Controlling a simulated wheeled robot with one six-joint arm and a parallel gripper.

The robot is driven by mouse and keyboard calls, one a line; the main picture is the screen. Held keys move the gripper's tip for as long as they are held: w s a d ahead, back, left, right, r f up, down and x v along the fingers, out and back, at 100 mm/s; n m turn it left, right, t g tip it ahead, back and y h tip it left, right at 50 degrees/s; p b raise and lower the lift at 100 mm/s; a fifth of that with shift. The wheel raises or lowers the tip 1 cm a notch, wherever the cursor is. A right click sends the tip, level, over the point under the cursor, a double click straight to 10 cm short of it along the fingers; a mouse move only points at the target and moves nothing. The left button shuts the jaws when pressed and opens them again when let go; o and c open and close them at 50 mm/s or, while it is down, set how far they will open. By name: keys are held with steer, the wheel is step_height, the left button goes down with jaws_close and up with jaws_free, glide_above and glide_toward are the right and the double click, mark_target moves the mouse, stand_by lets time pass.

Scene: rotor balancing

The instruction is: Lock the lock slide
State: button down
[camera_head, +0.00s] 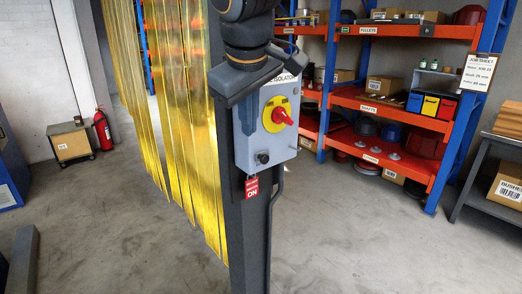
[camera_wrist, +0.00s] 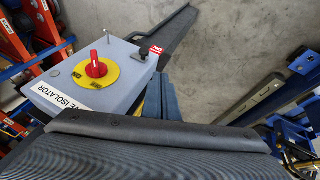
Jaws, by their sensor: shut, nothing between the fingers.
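The grey isolator box (camera_head: 267,143) is on a dark post and carries a yellow disc (camera_head: 267,124) with a red handle (camera_head: 283,117). A black knob (camera_head: 262,158), which looks like the lock slide, sits low on its front. The knob also shows in the wrist view (camera_wrist: 142,54), beside a small slot. My gripper (camera_head: 245,128) is shut and empty. Its blue-grey fingers (camera_wrist: 157,80) point down along the box's left side, above the knob's height. They look apart from the knob. I cannot tell whether they touch the box.
A thin metal pin (camera_wrist: 27,68) stands out at the box's other side. Yellow strip curtains (camera_head: 185,110) hang left of the post (camera_head: 250,235). An orange shelf rack (camera_head: 385,105) stands behind. The floor (camera_head: 370,240) in front is clear.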

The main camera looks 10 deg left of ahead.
steer(key=p, duration=0.3)
glide_toward(260, 152)
steer(key=s+a+f, duration=0.2)
steer(key=s+f, duration=0.2)
steer(key=shift+w+d+f+p, duration=0.2)
steer(key=shift+w+d+f, duration=0.15)
steer(key=shift+w, duration=0.2)
steer(key=shift+w+d+f+p, duration=0.25)
steer(key=shift+w+f, duration=0.1)
steer(key=shift+w, duration=0.2)
steer(key=shift+w+d+f+p, duration=0.15)
steer(key=shift+w+d+f, duration=0.2)
steer(key=shift+w, duration=0.2)
steer(key=w+d, duration=0.2)
steer(key=shift+w+d+p, duration=0.1)
steer(key=shift+w+p, duration=0.25)
steer(key=shift+p, duration=0.05)
steer(key=shift+s+r, duration=0.1)
steer(key=s+a+b+v, duration=0.1)
steer(key=b+v, duration=0.1)
steer(key=v, duration=1)
steer(key=shift+s+a, duration=0.5)
steer(key=shift+s, duration=0.1)
